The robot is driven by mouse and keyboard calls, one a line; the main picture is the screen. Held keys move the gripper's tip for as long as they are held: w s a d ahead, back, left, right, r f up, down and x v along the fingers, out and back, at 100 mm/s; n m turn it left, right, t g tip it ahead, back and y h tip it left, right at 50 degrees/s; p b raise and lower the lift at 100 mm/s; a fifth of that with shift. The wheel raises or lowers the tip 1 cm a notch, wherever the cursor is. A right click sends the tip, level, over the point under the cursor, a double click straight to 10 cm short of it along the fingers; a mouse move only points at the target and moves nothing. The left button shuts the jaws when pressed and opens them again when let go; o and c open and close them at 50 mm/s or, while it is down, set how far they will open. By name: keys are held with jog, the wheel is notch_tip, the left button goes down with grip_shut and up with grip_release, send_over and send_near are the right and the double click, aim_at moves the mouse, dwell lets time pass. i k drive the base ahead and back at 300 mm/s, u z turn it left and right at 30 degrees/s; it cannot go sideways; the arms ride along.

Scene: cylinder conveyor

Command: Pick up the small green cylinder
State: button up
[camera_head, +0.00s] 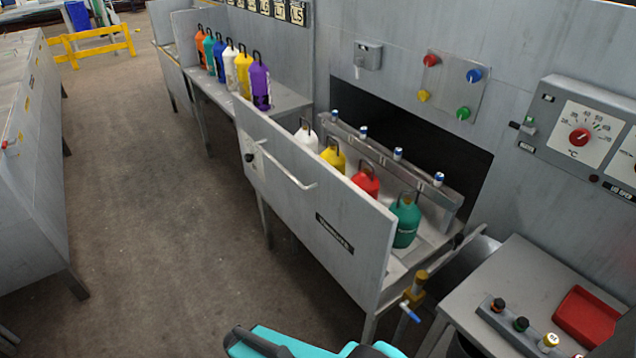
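A small green cylinder (405,222) with a handle on top stands upright in the conveyor trough (375,239), at its near right end. It is the last in a row with a red cylinder (366,182), a yellow one (333,155) and a white one (306,135). The trough's front panel hides the lower parts of some of them. A teal and black part of my arm shows at the bottom edge, well below and apart from the green cylinder. My gripper's fingers are not visible.
Taller coloured cylinders (260,86) stand on a shelf at the back left. A side table (528,262) with a red tray (587,317) and several knobs is at the right. A tap (412,300) sticks out at the trough's near end. The floor (165,215) at the left is clear.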

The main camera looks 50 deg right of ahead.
aim_at(408, 215)
jog(key=z, duration=4.95)
jog(key=i, duration=0.1)
jog(key=u, duration=3.7)
jog(key=k, duration=0.9)
jog(key=u, duration=0.15)
jog(key=i, duration=0.75)
